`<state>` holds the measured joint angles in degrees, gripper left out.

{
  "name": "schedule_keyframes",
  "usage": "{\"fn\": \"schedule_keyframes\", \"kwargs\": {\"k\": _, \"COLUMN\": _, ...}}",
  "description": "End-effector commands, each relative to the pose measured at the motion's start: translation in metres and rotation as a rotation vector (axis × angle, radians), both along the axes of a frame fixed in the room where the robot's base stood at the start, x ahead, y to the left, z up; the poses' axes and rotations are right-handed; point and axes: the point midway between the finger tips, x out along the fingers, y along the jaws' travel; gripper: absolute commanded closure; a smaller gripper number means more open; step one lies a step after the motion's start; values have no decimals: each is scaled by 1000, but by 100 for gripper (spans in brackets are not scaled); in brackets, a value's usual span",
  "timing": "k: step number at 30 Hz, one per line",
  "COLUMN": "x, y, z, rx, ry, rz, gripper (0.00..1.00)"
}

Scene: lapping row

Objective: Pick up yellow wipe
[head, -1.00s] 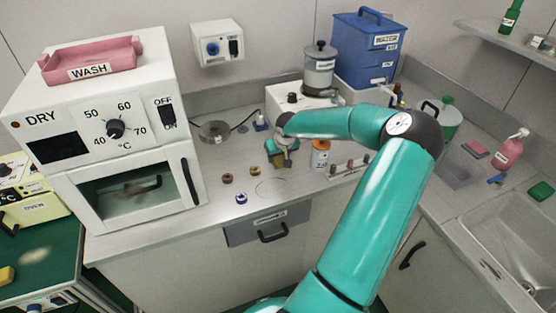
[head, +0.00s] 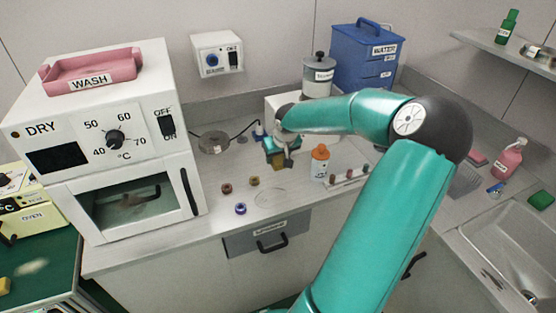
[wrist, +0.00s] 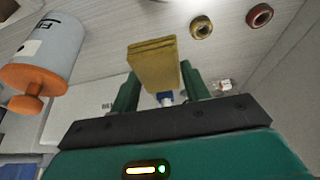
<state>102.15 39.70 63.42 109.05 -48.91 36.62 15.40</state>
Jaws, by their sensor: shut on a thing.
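The yellow wipe (wrist: 153,66) is a folded, dull yellow pad. In the wrist view it stands between the two green fingers of my gripper (wrist: 160,74), which is shut on it. In the head view my gripper (head: 279,157) is over the bench, left of the orange-capped bottle. There the wipe is small and mostly hidden by the gripper. I cannot tell its exact height over the bench.
The orange-capped white bottle (head: 320,163) stands close to the right of my gripper. Small rings (head: 240,209) lie to the left in front. A rack of small pegs (head: 350,176) is at right. The oven (head: 105,140) bounds the left, and the sink (head: 510,250) is far right.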

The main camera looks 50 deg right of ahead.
Motion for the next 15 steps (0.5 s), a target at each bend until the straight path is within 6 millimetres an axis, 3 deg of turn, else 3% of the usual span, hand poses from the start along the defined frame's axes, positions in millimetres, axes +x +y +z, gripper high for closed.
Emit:
{"fn": "schedule_keyframes", "kwargs": {"k": 9, "x": -42, "y": 50, "z": 30, "rx": -3, "ry": 3, "rz": -6, "gripper": 75}}
{"fn": "schedule_keyframes", "kwargs": {"k": 15, "x": -53, "y": 66, "z": 39, "rx": -1, "ry": 0, "rz": -4, "gripper": 75}}
